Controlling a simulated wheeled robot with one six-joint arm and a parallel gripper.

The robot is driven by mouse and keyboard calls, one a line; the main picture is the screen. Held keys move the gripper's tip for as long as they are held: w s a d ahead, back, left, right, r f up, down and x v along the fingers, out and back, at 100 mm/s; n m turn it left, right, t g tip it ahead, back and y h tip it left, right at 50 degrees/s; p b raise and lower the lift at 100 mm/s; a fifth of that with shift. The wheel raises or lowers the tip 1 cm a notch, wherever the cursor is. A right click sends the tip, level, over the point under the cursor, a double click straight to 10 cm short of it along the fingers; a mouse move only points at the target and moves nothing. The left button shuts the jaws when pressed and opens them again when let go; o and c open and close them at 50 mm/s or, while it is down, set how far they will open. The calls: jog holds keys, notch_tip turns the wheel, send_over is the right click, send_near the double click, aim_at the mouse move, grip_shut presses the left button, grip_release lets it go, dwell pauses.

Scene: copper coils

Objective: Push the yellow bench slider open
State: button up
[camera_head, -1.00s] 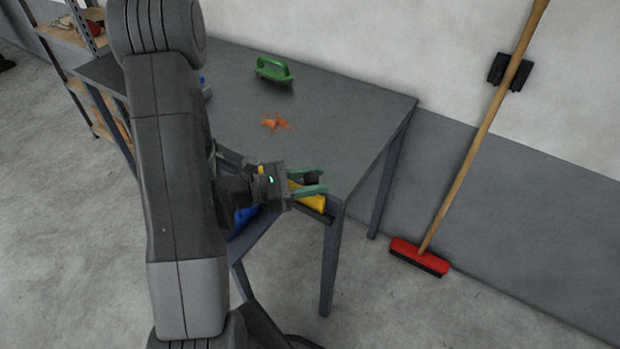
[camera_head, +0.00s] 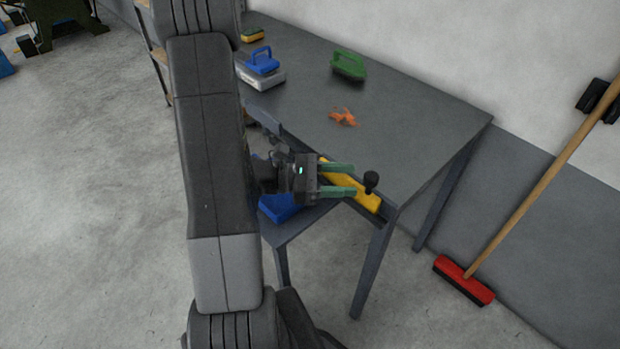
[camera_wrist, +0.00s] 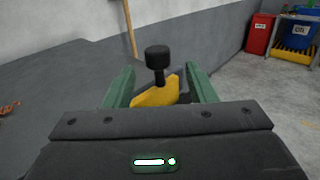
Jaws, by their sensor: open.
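The yellow slider (camera_head: 352,187) lies along the front edge of the grey bench (camera_head: 420,105). A black knob (camera_head: 371,180) on a short stem stands up near its right end. My gripper (camera_head: 347,180) is open, with its two green fingers pointing toward the knob. In the wrist view the knob (camera_wrist: 158,58) stands upright just beyond the fingertips, roughly midway between them, and the yellow slider (camera_wrist: 156,95) shows below it. Whether a finger touches the slider cannot be told.
On the bench are an orange crumpled thing (camera_head: 344,117), a green-handled tool (camera_head: 349,65) and a blue-handled box (camera_head: 262,66). A blue item (camera_head: 281,206) sits on the lower shelf. A red broom (camera_head: 464,280) leans at the wall. The floor in front is clear.

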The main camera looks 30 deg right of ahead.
aim_at(364, 180)
jog(key=v, duration=0.7)
jog(key=shift+s, duration=0.1)
dwell(0.5)
jog(key=shift+p+x, duration=0.3)
jog(key=shift+x, duration=6.15)
